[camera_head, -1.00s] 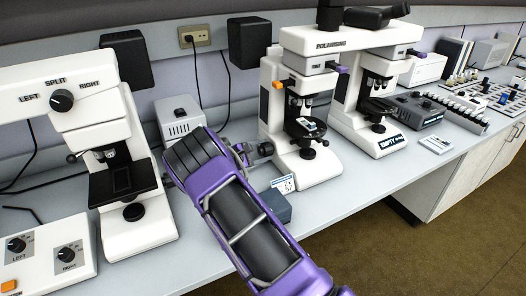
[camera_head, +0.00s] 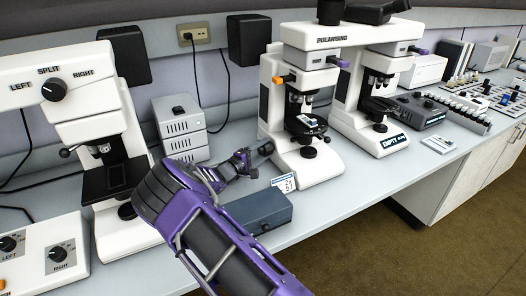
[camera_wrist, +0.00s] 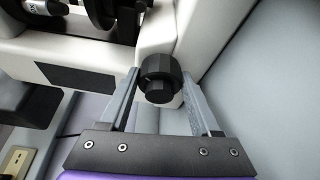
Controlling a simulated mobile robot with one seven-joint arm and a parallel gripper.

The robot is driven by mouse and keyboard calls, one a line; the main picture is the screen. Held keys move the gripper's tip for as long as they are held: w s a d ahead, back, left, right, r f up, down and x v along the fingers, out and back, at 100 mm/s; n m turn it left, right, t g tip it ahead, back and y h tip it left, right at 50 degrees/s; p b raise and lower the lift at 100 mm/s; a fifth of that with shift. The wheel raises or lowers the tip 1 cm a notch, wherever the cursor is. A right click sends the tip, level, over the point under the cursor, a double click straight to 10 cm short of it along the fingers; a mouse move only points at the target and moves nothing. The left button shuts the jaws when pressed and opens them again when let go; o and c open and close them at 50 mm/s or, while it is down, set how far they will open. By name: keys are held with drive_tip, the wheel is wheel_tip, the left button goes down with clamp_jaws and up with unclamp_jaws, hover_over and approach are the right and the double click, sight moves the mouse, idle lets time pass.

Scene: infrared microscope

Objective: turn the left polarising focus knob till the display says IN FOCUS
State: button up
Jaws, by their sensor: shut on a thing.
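The white polarising microscope (camera_head: 292,130) stands on the bench right of centre in the head view. Its left focus knob (camera_head: 266,148) is black and juts from the lower left of the stand. My gripper (camera_head: 256,155) reaches it from the left. In the wrist view the black knob (camera_wrist: 160,75) sits between the two grey fingers of my gripper (camera_wrist: 160,82), which is shut on it. A small white display card (camera_head: 285,183) with dark marks stands at the microscope's foot; its text is too small to read.
A blue-grey box (camera_head: 258,212) lies on the bench in front of the gripper. A grey vented box (camera_head: 182,128) stands behind my arm. The split microscope (camera_head: 85,115) is at left. A second eyepiece stand, with an "EMPTY" label (camera_head: 393,142), is at right.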

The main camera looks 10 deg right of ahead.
drive_tip(key=shift+m+t, duration=0.4)
drive_tip(key=shift+m, duration=0.6)
drive_tip(key=shift+h, duration=0.3)
drive_tip(key=o, duration=1.4)
drive_tip(key=shift+c, duration=0.2)
drive_tip(key=v, duration=0.7)
drive_tip(key=shift+s+a+p, duration=0.15)
drive_tip(key=shift+a+p, duration=0.1)
drive_tip(key=shift+p, duration=0.1)
